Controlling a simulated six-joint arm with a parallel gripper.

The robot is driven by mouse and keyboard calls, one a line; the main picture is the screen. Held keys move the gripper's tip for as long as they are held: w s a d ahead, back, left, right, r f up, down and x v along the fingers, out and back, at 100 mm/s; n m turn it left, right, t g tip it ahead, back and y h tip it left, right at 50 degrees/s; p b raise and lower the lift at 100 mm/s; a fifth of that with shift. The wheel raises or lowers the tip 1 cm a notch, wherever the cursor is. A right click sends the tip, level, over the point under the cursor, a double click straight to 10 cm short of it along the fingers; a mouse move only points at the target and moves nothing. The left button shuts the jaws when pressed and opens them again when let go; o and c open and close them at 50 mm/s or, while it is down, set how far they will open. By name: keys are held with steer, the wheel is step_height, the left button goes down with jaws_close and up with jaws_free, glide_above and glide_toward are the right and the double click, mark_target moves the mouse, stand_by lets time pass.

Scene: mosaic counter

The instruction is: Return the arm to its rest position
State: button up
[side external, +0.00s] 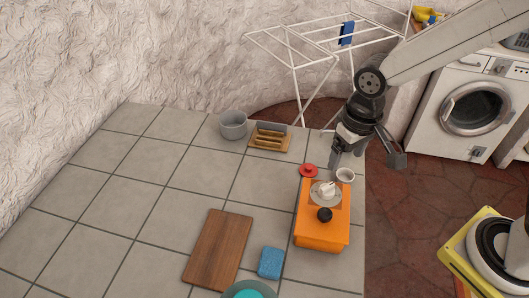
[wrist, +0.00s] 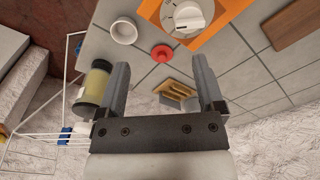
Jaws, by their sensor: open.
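My gripper (side external: 366,160) is raised over the back right corner of the tiled counter, near its right edge. In the wrist view my gripper (wrist: 161,65) has its two fingers wide apart with nothing between them. The arm reaches in from the upper right. An orange box (side external: 312,232) with a white dial and a black knob stands on the counter, in front of the gripper. A small red item (side external: 309,170) and a white cup (side external: 345,175) are just behind the box.
A yellowish jar (wrist: 95,85) appears beside the left finger. A grey pot (side external: 233,125) and wooden tray (side external: 269,137) stand at the back. A brown board (side external: 218,248) and blue sponge (side external: 271,262) lie in front. A white drying rack (side external: 290,50) stands behind. The counter's left is clear.

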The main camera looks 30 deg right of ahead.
steer(key=s+d+f+t, duration=0.2)
steer(key=d, duration=0.8)
steer(key=shift+d+f, duration=0.2)
steer(key=shift+f, duration=0.05)
steer(key=shift+s, duration=0.1)
stand_by(0.4)
